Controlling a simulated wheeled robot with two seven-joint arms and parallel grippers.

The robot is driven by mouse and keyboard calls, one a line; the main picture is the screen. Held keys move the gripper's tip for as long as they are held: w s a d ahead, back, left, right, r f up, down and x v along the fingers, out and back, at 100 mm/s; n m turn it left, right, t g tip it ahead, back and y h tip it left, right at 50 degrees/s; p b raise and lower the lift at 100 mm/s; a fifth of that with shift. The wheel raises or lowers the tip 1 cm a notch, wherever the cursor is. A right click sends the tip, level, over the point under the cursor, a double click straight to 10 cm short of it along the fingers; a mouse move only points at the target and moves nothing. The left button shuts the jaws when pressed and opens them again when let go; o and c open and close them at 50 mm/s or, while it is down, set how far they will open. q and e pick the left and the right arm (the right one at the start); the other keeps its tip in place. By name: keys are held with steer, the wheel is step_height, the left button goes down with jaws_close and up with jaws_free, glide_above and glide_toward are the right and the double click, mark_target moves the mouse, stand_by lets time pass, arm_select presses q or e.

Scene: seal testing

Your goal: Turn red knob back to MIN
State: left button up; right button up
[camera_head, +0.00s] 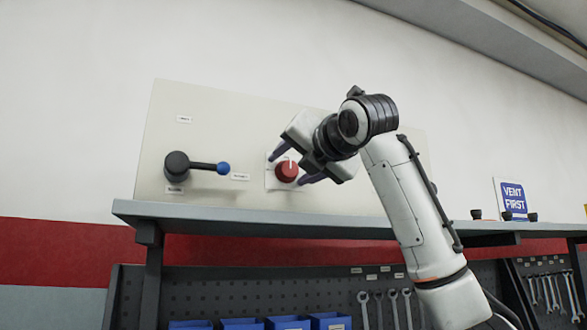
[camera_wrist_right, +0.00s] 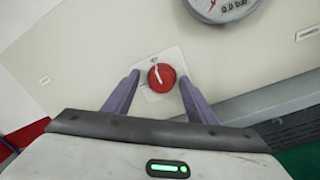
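The red knob (camera_head: 287,171) sits on a white label plate on the beige panel (camera_head: 215,120). In the head view its white pointer line points roughly up. In the right wrist view the knob (camera_wrist_right: 161,77) lies between and beyond the two purple fingertips. My right gripper (camera_head: 295,166) is open, with one finger to each side of the knob; it also shows in the right wrist view (camera_wrist_right: 157,88). I cannot tell whether the fingers touch the knob. The MIN marking is too small to read. My left gripper is not in view.
A black lever with a blue ball end (camera_head: 223,168) is on the panel left of the knob. A grey shelf (camera_head: 250,219) runs below the panel. A gauge (camera_wrist_right: 222,5) shows at the top of the wrist view. A "VENT FIRST" sign (camera_head: 512,198) stands at the right.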

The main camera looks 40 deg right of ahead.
steer(key=shift+f, duration=0.15)
steer(key=shift+s, duration=0.2)
steer(key=s+a+b, duration=0.2)
steer(key=s+b, duration=0.1)
steer(key=s, duration=0.6)
steer(key=shift+s, duration=0.35)
steer(key=shift+f, duration=0.15)
